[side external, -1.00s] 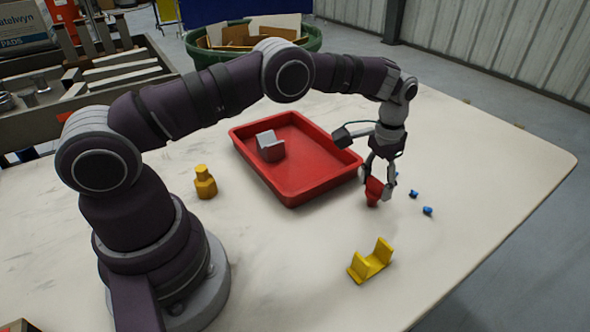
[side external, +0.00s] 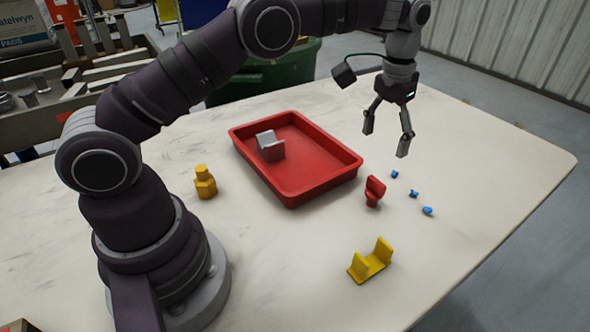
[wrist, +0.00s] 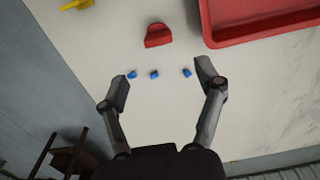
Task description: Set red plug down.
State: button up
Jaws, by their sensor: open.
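The red plug (side external: 374,191) stands on the pale table to the right of the red tray, with nothing holding it. It also shows near the top middle of the wrist view (wrist: 158,35), beyond my fingertips. My gripper (side external: 386,142) is open and empty, raised well above the table and apart from the plug.
The red tray (side external: 328,189) holds a grey block (side external: 268,145). Several small blue pieces (side external: 413,193) lie right of the plug. A yellow bracket (side external: 370,262) sits in front, and a yellow bottle-shaped piece (side external: 205,182) stands near my base. The right side of the table is clear.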

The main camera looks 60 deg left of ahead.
jog(key=s+a+r+t, duration=0.2)
jog(key=s+r+t, duration=0.1)
jog(key=s+r, duration=0.75)
jog(key=s+f+t, duration=0.2)
jog(key=s, duration=0.7)
jog(key=shift+s+a+f, duration=0.3)
jog(key=shift+a+f, duration=0.1)
